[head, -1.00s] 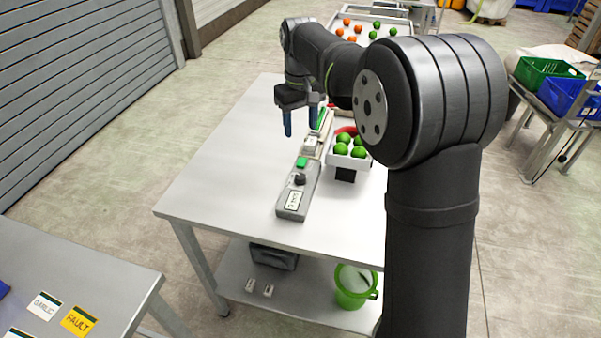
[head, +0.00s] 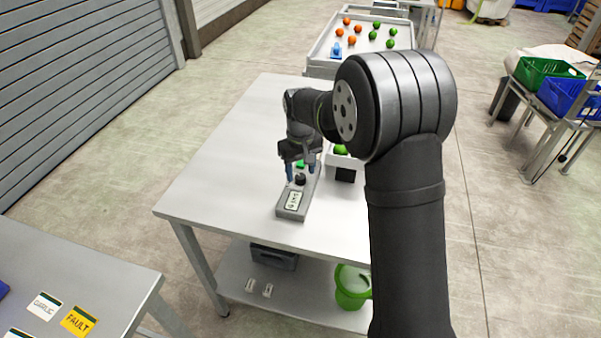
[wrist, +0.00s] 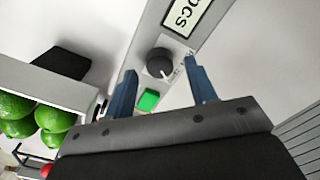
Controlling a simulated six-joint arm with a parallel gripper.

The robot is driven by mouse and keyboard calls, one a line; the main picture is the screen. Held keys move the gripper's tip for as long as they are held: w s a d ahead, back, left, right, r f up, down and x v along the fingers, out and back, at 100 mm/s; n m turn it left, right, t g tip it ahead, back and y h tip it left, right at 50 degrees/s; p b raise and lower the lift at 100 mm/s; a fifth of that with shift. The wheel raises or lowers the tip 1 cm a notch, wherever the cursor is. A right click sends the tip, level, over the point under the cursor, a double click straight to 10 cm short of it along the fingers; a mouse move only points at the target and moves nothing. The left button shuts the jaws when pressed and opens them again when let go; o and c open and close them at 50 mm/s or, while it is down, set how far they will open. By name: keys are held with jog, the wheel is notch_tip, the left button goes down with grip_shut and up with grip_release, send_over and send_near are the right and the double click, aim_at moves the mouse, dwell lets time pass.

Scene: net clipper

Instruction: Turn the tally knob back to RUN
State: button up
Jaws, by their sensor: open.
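The tally knob (wrist: 159,62) is a round dark knob on a grey control box (head: 292,203). It also shows in the head view (head: 299,179), just below my fingertips. Small lettering lies beside it in the wrist view, too small to read with certainty. A green button (wrist: 148,99) sits on the same box, nearer my gripper. The box carries a display (wrist: 185,17). My gripper (wrist: 158,80) is open and empty, its blue fingers on either side of the knob's line in the wrist view. I cannot tell whether they are level with the knob; no contact shows.
A white tray of green fruit (wrist: 40,88) stands beside the box. The table (head: 215,165) is clear to the left. Behind is a bin with orange and green fruit (head: 360,60). A green bucket (head: 352,285) is on the lower shelf.

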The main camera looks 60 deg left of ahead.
jog(key=shift+f, duration=0.75)
jog(key=c, duration=1)
jog(key=shift+o, duration=0.2)
jog(key=shift+n, duration=0.3)
jog(key=n, duration=0.6)
jog(key=shift+n, duration=0.3)
jog(key=n, duration=0.6)
jog(key=shift+n, duration=0.3)
